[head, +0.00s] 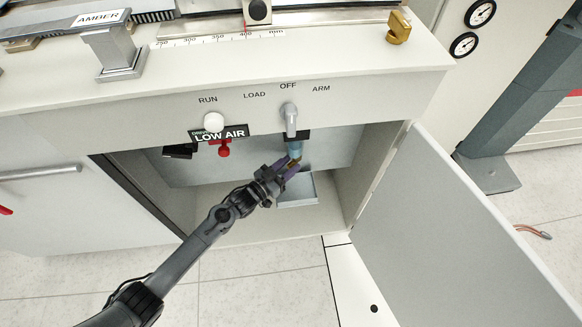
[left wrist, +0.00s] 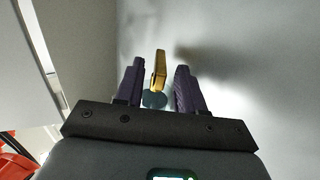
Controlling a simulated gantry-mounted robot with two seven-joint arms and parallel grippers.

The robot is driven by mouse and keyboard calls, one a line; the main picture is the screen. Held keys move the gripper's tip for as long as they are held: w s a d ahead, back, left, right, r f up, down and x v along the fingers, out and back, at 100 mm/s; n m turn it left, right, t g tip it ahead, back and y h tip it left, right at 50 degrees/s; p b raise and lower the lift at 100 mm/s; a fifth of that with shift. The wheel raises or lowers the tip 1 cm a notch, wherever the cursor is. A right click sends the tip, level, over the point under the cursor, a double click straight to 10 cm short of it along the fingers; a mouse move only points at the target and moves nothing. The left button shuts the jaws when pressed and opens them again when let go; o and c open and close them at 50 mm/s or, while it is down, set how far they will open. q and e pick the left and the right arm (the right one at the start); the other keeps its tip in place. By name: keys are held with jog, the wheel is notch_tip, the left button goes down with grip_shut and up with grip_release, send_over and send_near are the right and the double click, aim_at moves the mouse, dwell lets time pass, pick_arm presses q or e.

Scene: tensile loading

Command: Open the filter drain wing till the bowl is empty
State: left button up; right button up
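The filter bowl (head: 294,149) is bluish and hangs inside the open cabinet under the panel. Its liquid level cannot be told. The brass drain wing (left wrist: 159,70) stands between the purple fingers of my left gripper (left wrist: 157,88) in the left wrist view. A gap shows on each side of the wing, so the fingers are open around it and not touching it. A bluish round part (left wrist: 153,99) shows just below the wing. In the head view my left gripper (head: 287,169) is just under the bowl and partly hides the wing. My right gripper is not in view.
A shallow grey tray (head: 308,191) lies on the cabinet floor below the bowl. The cabinet door (head: 440,230) stands open at the right. A red valve (head: 224,149) and a LOW AIR sign (head: 220,135) are left of the bowl. A grey selector knob (head: 289,115) is above.

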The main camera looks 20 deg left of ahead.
pick_arm(q)
jog(key=shift+w+d, duration=0.35)
jog(key=shift+w, duration=0.2)
jog(key=shift+c, duration=0.3)
grip_shut()
